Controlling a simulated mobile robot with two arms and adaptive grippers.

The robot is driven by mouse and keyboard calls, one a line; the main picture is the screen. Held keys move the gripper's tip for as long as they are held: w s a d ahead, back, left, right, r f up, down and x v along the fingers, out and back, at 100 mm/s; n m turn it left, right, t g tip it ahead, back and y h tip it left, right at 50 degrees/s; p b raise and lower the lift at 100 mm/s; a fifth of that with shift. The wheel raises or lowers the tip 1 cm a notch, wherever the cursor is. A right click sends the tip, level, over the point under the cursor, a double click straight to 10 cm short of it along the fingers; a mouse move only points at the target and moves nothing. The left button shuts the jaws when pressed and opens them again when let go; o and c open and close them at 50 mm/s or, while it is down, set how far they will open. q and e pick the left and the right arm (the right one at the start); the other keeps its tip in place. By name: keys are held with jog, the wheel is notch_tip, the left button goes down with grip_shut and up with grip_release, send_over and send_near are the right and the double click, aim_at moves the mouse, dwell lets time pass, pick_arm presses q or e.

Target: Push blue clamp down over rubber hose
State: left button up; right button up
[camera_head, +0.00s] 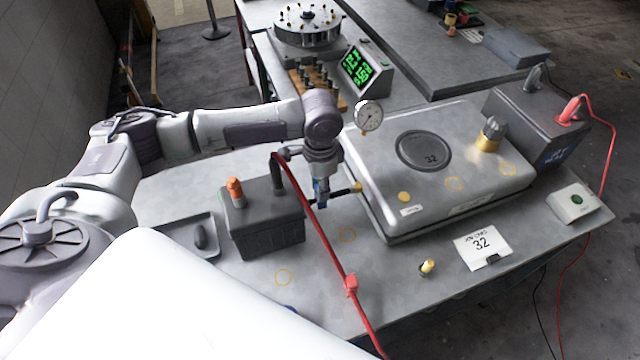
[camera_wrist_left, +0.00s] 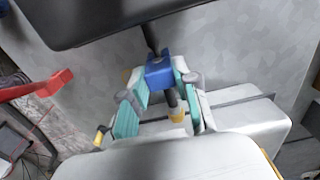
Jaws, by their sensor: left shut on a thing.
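The blue clamp (camera_head: 321,190) sits between the fingers of my left gripper (camera_head: 321,180), above the grey table. In the left wrist view the blue clamp (camera_wrist_left: 159,73) is a small blue block between two teal-padded fingers (camera_wrist_left: 160,98), which are shut on it. The black rubber hose (camera_head: 338,194) runs from the dark box to a brass fitting (camera_head: 357,187) beside the silver case. In the left wrist view the hose (camera_wrist_left: 171,98) passes at the clamp and ends near the brass fitting (camera_wrist_left: 177,115). Whether the clamp is seated on the hose is unclear. My right gripper is not in view.
A dark box (camera_head: 265,218) with an orange knob stands left of the gripper. The large silver case (camera_head: 440,180) is to the right. A red cable (camera_head: 330,250) with a red clip crosses in front. A gauge (camera_head: 368,116) stands behind. The front table is mostly clear.

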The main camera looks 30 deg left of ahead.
pick_arm(q)
jog(key=shift+s+f, duration=0.1)
jog(key=shift+f, duration=0.05)
jog(key=o, duration=1.1)
notch_tip(320, 180, up, 12)
jog(key=shift+f, duration=0.1)
dwell(0.5)
